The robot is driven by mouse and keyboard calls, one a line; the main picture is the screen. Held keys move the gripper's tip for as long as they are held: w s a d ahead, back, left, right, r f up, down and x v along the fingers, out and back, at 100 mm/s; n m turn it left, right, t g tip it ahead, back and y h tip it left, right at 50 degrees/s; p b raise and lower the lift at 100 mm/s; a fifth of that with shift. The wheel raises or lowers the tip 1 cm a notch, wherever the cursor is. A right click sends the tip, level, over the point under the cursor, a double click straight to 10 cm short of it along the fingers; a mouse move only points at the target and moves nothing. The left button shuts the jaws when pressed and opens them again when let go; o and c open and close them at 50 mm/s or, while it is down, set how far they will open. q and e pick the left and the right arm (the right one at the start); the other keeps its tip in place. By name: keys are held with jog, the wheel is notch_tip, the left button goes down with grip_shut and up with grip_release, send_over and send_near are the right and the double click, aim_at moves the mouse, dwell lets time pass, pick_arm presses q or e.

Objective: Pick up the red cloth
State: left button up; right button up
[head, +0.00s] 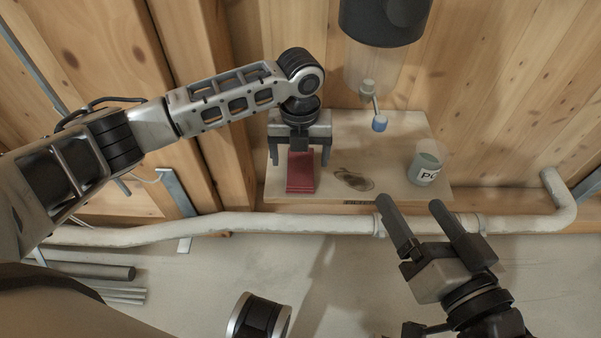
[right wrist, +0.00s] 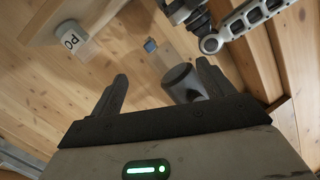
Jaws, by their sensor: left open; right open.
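The red cloth (head: 301,172) lies folded on the wooden shelf (head: 400,196), near its left end. My left gripper (head: 301,158) is over the cloth with its fingers apart, one to each side of it. The gripper's body hides the far end of the cloth, and I cannot tell whether the fingers touch it. My right gripper (head: 418,214) is open and empty, in front of the shelf and right of its middle. Its two fingers also show in the right wrist view (right wrist: 160,90). The cloth cannot be made out in the right wrist view.
A labelled cup (head: 426,168) stands at the shelf's right end. A dark stain (head: 353,180) lies right of the cloth. Above hangs a dark cylinder with a clear tube (head: 372,70) and a blue-tipped lever (head: 379,122). A white pipe (head: 300,223) runs below the shelf.

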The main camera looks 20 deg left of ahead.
aim_at(300, 170)
pick_arm(q)
notch_tip(300, 170, down, 3)
jog(key=shift+r+b, duration=0.1)
jog(key=shift+b, duration=0.25)
pick_arm(e)
jog(key=shift+a+r+m+y, duration=0.15)
jog(key=shift+r+m+y, duration=0.05)
jog(key=shift+m+y, duration=0.1)
pick_arm(q)
jog(key=c, duration=1.1)
jog(key=shift+r, duration=0.1)
